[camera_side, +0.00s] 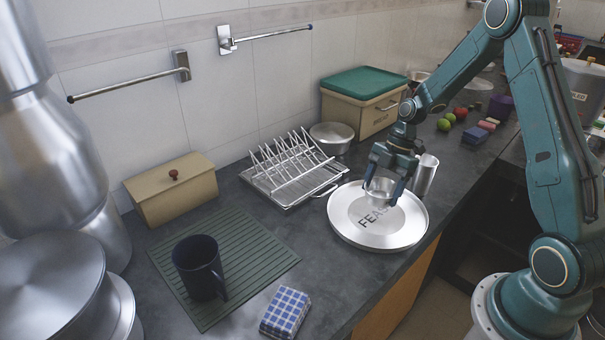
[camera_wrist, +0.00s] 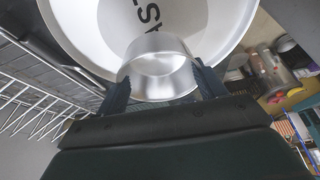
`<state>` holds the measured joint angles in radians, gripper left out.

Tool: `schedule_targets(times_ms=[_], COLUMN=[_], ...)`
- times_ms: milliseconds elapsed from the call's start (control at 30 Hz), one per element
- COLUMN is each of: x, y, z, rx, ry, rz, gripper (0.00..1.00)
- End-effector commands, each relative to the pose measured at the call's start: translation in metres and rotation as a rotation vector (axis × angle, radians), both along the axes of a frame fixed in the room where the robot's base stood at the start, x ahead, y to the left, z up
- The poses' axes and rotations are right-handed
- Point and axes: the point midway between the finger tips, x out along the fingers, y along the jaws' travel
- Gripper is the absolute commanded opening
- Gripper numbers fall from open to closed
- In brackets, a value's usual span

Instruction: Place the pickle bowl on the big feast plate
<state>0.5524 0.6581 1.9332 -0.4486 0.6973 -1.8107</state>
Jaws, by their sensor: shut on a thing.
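The big feast plate (camera_side: 403,232) is a round, pale metal plate with "FEAST" lettering, lying on the dark counter near its front edge. The pickle bowl is a small shiny steel bowl (camera_side: 377,188). My gripper (camera_side: 384,190) is shut on the bowl, with a finger on either side of it. The bowl is over the plate in the side view; whether it touches the plate I cannot tell. In the wrist view the bowl (camera_wrist: 158,70) sits between the fingers (camera_wrist: 160,85), with the plate (camera_wrist: 88,30) behind it and part of the lettering visible.
A steel cup (camera_side: 426,175) stands close behind the plate. A wire dish rack (camera_side: 290,170) is left of it, with another steel bowl (camera_side: 332,137) behind. A dark mug (camera_side: 199,267) stands on a green mat (camera_side: 255,252). A blue checked block (camera_side: 285,312) lies at the front.

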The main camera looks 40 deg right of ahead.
Motion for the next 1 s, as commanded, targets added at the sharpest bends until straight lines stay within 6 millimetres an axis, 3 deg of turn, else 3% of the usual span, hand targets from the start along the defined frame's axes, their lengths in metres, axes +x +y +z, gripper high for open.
schedule_targets(times_ms=[367,733,1000], x=[0.0,0.0,0.0], y=[0.0,0.0,0.0], z=[-0.01,-0.046,-0.049], rx=[0.001,0.001,-0.001], ry=[0.0,0.001,-0.002], rz=[0.0,0.0,0.0], gripper=[0.47,0.47,0.47])
